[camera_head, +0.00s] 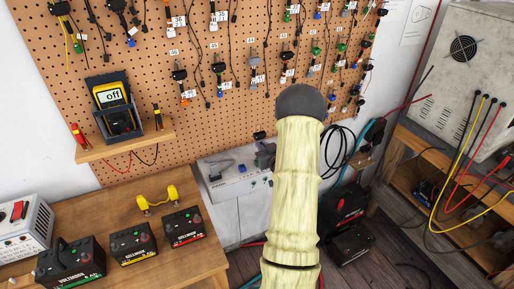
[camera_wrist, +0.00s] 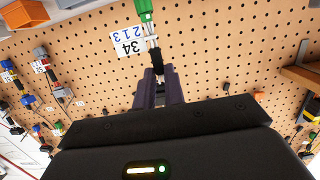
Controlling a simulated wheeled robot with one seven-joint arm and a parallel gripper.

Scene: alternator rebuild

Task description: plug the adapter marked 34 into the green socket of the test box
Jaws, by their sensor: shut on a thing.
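The adapter marked 34 shows in the wrist view, with a white label (camera_wrist: 128,41) reading 34 and 213, a green plug (camera_wrist: 144,10) and a black body (camera_wrist: 157,60). My gripper (camera_wrist: 160,78) is shut on the black body, and the green end points away from the jaws. In the head view my pale arm hides the gripper and the adapter. A pale box (camera_head: 238,186) with grey connectors on its top stands below the pegboard and may be the test box. I cannot make out a green socket on it; my arm covers its right part.
A pegboard (camera_head: 150,50) carries several hanging, labelled adapters. A wooden bench (camera_head: 190,260) at lower left holds several batteries (camera_head: 184,227). A multimeter (camera_head: 113,108) sits on a small shelf. At right, a metal cabinet (camera_head: 450,75) has loose coloured cables.

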